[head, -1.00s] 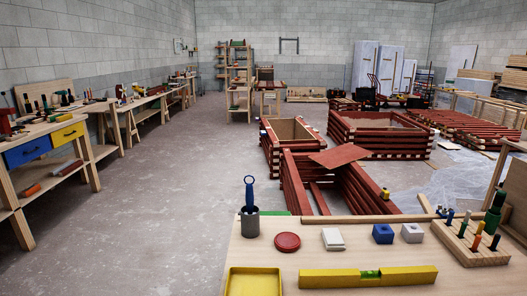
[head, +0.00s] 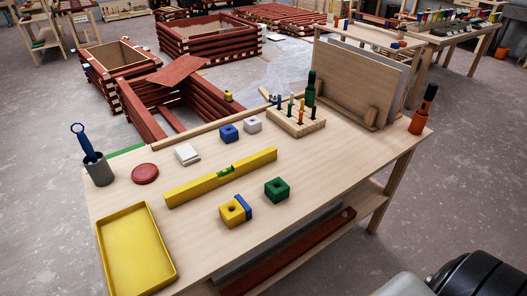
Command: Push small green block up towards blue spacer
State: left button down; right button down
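A small green block (head: 277,190) with a dark hole in its top sits on the wooden bench, right of the middle, in the head view. To its left, a thin blue piece (head: 244,206) stands against the right side of a yellow block (head: 232,213); a gap separates it from the green block. A blue block (head: 229,133) stands farther back, beyond the yellow level. I cannot tell from looks alone which blue piece is the spacer. Neither gripper shows; a dark rounded part at the bottom right seems to be my own arm.
On the bench (head: 330,165) are a yellow level (head: 221,178), a yellow tray (head: 172,276), a red disc (head: 145,173), white pieces, a grey cup (head: 99,172) and a peg rack (head: 297,122). An orange-and-black bottle (head: 424,109) stands at the right corner. Bench surface right of the green block is clear.

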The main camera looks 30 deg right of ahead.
aim_at(276, 190)
jog(key=z, duration=1.05)
